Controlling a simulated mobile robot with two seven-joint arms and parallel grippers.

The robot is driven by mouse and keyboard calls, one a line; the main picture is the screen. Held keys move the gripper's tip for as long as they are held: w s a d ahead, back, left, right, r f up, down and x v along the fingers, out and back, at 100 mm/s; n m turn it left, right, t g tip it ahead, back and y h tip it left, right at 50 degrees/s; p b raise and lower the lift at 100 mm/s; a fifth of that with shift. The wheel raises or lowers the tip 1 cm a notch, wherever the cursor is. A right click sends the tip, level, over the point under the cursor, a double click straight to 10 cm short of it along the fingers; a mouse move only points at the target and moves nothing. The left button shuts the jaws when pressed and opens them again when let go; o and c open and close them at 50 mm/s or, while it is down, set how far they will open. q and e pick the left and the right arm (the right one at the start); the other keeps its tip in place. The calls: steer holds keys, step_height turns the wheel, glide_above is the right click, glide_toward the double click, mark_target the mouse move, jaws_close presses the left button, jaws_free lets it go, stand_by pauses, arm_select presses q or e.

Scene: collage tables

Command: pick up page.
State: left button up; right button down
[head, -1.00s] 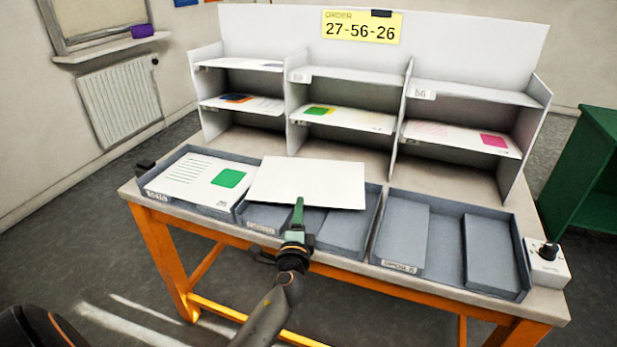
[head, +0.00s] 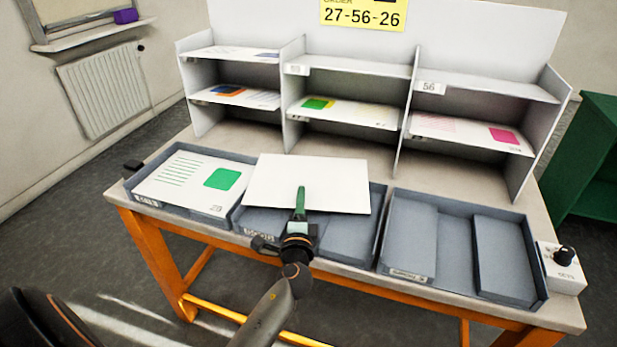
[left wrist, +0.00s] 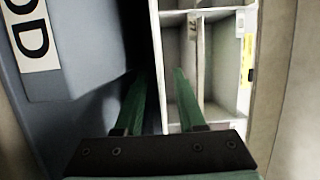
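A blank white page (head: 325,178) lies over the back part of the middle grey tray (head: 262,222), its front edge toward me. My left gripper (head: 300,192) reaches in from the front, and its upper green finger overlaps the page's front edge. In the left wrist view the two green fingers (left wrist: 160,78) stand apart, with a thin white strip (left wrist: 155,60), seemingly the page edge-on, between them. The lower finger is hidden in the head view. My right gripper is out of view.
The left tray (head: 150,204) holds a page with a green square (head: 222,179). The right tray (head: 455,240) is without pages, with a control box (head: 560,268) beside it. White shelves (head: 400,75) with printed pages stand behind. A yellow order sign (head: 362,14) is above.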

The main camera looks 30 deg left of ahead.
arm_select(q)
steer(key=shift+s+d, duration=0.1)
steer(key=shift+c, duration=0.5)
jaws_close()
steer(key=shift+r, duration=0.15)
